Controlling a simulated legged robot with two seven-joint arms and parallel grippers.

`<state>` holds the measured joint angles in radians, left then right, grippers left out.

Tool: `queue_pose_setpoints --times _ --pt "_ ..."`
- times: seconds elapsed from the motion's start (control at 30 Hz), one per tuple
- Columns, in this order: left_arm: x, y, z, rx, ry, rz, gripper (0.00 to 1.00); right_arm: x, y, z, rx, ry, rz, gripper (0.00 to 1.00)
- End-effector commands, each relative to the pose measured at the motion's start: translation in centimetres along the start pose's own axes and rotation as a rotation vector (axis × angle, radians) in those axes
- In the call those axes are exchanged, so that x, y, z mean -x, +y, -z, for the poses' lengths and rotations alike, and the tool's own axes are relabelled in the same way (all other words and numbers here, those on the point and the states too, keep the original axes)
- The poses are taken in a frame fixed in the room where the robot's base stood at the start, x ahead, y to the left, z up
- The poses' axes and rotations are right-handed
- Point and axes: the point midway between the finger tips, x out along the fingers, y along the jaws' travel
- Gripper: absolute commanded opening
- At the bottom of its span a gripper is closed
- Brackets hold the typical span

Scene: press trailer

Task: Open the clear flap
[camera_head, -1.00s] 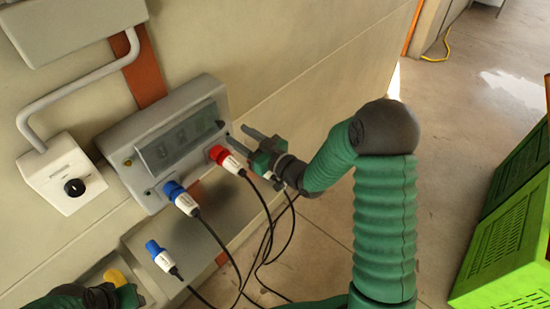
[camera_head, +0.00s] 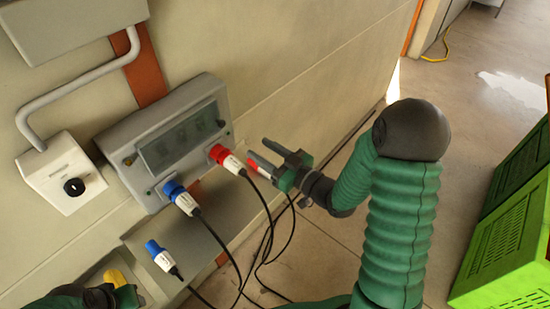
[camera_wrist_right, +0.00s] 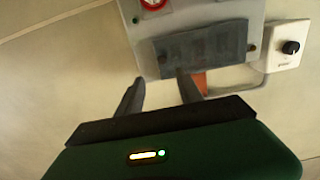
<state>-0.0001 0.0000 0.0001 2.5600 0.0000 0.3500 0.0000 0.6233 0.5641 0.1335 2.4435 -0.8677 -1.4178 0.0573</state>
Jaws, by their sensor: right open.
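The clear flap (camera_head: 183,138) is a smoky see-through cover on the front of a grey wall box (camera_head: 127,155). It appears to lie shut over the switches behind it. In the right wrist view the flap (camera_wrist_right: 204,48) is ahead, beyond the fingertips. My right gripper (camera_head: 258,150) is open and empty, to the right of the box and apart from the flap. Its two fingers (camera_wrist_right: 158,92) are spread in the right wrist view. My left gripper (camera_head: 122,296) is at the bottom left, partly cut off, and its jaws are unclear.
A red plug (camera_head: 226,159) and a blue plug (camera_head: 180,197) stick out below the flap, with black cables hanging down. Another blue plug (camera_head: 163,256) is lower. A white switch box (camera_head: 62,172) is on the left. Green crates (camera_head: 505,250) stand at right.

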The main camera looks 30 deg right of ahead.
Motion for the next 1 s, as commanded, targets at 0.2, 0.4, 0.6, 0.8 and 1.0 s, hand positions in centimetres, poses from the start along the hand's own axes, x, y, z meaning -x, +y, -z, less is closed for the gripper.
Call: queue_pose_setpoints --times 0.2,0.4,0.6,0.8,1.0 --pt "-0.1 0.0 0.0 0.000 0.000 0.000 0.36 1.9 0.0 0.0 0.001 0.001 -0.001 0.43" --pt "-0.2 0.0 -0.1 0.000 0.000 0.000 0.36 3.5 0.1 0.0 0.000 0.000 -0.001 0.43" --pt "-0.2 0.0 -0.1 0.000 0.000 0.000 0.36 4.2 0.0 0.0 -0.001 0.000 0.000 0.43" --pt "-0.4 0.0 -0.1 0.000 0.000 0.000 0.36 4.1 0.0 -0.1 0.000 0.001 0.001 0.43" --pt "-0.1 0.0 0.0 0.000 0.000 0.000 0.36 4.2 0.0 0.1 -0.001 0.000 0.000 0.43"
